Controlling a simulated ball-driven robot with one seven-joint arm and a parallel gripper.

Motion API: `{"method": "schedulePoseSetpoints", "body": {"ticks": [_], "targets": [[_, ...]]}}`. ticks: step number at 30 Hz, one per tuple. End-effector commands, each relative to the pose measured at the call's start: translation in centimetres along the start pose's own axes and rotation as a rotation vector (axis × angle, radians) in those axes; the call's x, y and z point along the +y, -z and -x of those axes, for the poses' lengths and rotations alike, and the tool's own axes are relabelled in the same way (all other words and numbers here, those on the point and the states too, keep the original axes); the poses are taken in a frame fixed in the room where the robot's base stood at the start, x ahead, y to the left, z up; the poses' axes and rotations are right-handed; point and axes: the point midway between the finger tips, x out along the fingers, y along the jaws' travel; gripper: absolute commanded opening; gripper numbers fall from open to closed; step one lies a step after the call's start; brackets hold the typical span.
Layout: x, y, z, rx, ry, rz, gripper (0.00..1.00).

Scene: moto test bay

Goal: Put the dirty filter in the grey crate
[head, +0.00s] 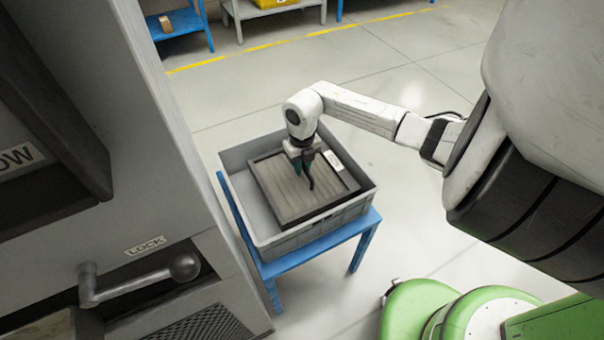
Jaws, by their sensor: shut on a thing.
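The dirty filter (285,203) is a flat, dark panel with a dark frame, grey-brown pleats and a small white label. It lies within the walls of the grey crate (318,226), nearly level, filling most of the crate's opening. I cannot tell whether it rests on the crate's bottom. My gripper (304,176) points down over the middle of the filter, its dark fingers shut on it. The exact place where the fingers hold it is too small to make out.
The crate stands on a blue stand (363,229). A grey machine fills the left, with a lever (140,284) by a LOCK label and a dark mesh grille (205,328). Blue tables (181,22) stand at the back behind a yellow floor line (300,38).

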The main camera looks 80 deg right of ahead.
Motion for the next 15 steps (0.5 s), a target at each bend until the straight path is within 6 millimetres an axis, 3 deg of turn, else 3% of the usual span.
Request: {"method": "schedulePoseSetpoints", "body": {"ticks": [7,15], "targets": [[0.1,0.0,-3.4,0.001,-0.001,0.0,0.0],[0.0,0.0,-3.8,-0.001,-0.001,0.001,0.0]]}}
